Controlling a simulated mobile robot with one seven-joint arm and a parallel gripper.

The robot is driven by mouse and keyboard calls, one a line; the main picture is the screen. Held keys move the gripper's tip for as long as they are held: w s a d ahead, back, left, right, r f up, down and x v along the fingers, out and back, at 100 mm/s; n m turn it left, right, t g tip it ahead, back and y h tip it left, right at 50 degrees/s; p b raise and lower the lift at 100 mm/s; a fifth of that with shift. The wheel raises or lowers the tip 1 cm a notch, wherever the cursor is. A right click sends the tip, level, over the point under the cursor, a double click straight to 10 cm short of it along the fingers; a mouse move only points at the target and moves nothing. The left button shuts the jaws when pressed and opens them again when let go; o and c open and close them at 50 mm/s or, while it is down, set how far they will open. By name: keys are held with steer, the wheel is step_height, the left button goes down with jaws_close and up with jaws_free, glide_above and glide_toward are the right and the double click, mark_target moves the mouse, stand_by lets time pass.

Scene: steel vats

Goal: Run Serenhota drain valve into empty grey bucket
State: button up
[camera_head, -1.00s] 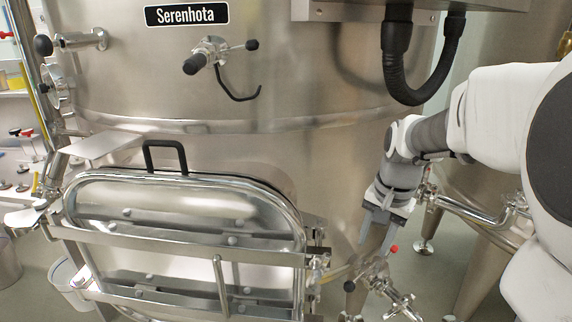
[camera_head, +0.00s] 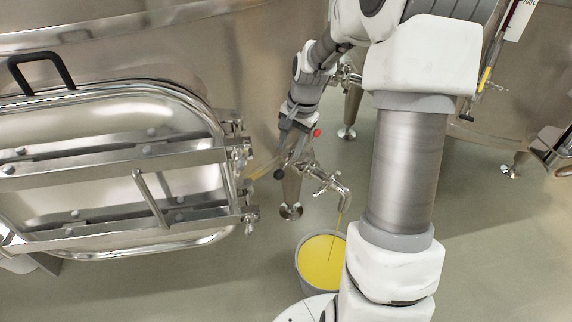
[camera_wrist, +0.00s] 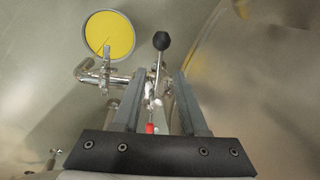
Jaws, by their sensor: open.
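The grey bucket (camera_head: 301,277) stands on the floor under the drain valve's spout (camera_head: 344,194). Yellow liquid (camera_head: 322,262) covers the whole visible inside of the bucket, and a thin yellow stream (camera_head: 338,220) runs into it. The bucket also shows at the upper left of the wrist view (camera_wrist: 84,36). The drain valve (camera_wrist: 153,90) has a lever with a black ball knob (camera_wrist: 161,40) and a red tip (camera_wrist: 150,128). My gripper (camera_wrist: 155,82) is open, its fingers on either side of the valve lever. Contact with the lever cannot be told.
The steel vat (camera_head: 110,60) fills the left, with its hatch door (camera_head: 110,165) and bars close to my gripper. Another vat (camera_head: 470,90) is at the right. Floor (camera_head: 490,240) is clear at the lower right.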

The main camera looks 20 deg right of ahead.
mark_target(285, 167)
steer(key=f, duration=0.2)
steer(key=f+b, duration=0.1)
steer(key=f, duration=0.1)
steer(key=w+f, duration=0.1)
steer(key=f, duration=0.1)
steer(key=shift+a+f, duration=0.35)
steer(key=shift+a, duration=0.05)
jaws_close()
stand_by(1.0)
